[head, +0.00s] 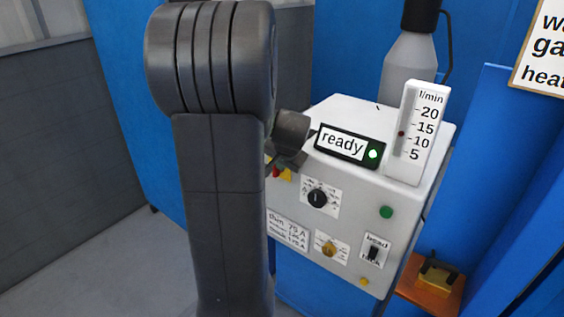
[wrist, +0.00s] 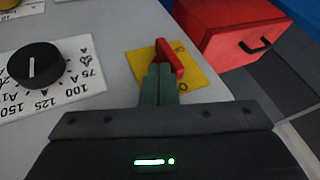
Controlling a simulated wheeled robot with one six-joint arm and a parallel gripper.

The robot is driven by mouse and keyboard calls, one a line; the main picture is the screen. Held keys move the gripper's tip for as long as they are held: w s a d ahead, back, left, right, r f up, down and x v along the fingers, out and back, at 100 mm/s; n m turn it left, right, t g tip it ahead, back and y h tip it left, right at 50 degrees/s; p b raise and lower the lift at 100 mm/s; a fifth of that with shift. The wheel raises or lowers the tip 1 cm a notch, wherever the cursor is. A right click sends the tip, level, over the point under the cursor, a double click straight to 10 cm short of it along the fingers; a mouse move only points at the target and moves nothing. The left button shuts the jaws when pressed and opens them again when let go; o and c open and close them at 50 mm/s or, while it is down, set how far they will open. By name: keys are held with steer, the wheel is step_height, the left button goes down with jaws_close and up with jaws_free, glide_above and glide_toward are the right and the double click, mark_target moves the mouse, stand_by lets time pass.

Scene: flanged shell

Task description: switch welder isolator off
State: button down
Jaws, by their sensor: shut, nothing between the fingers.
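The welder isolator is a red bar handle (wrist: 169,56) on a yellow plate (wrist: 198,72) on the welder's light grey front, in the wrist view. The handle lies slanted across the plate; small markings on the plate are partly covered. My gripper (wrist: 160,70) is shut and empty, its greenish fingertips right at the near side of the handle. I cannot tell whether they touch it. In the head view the isolator's yellow plate (head: 286,175) shows only as a sliver beside my arm, and my fingertips are hidden.
The welder (head: 345,235) carries a lit "ready" display (head: 342,144), a flow gauge (head: 414,135), a black dial (head: 317,198), a brass knob (head: 329,248), a green button (head: 386,212) and a rocker switch (head: 373,253). A red box (wrist: 235,30) stands beyond the isolator.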

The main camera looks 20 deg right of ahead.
steer(key=shift+w+a+r+g+h+p, duration=0.25)
steer(key=shift+g+p, duration=0.2)
steer(key=shift+p, duration=0.55)
steer(key=shift+w+r+g+h+p, duration=0.15)
steer(key=shift+g+h+p, duration=0.25)
steer(key=shift+p, duration=0.6)
steer(key=w+a+n+g+h, duration=0.1)
steer(key=g+h, duration=0.1)
steer(key=g, duration=0.1)
steer(key=w+a+n+g+h+p, duration=0.1)
steer(key=g+h, duration=0.2)
steer(key=w+a+n+g+h, duration=0.1)
steer(key=w+g+h, duration=0.1)
steer(key=g, duration=0.1)
steer(key=shift+a+f+h, duration=0.1)
steer(key=shift+f+h, duration=0.2)
steer(key=shift+h, duration=0.05)
steer(key=shift+s+r, duration=0.1)
steer(key=shift+r+p, duration=0.55)
steer(key=shift+r, duration=0.15)
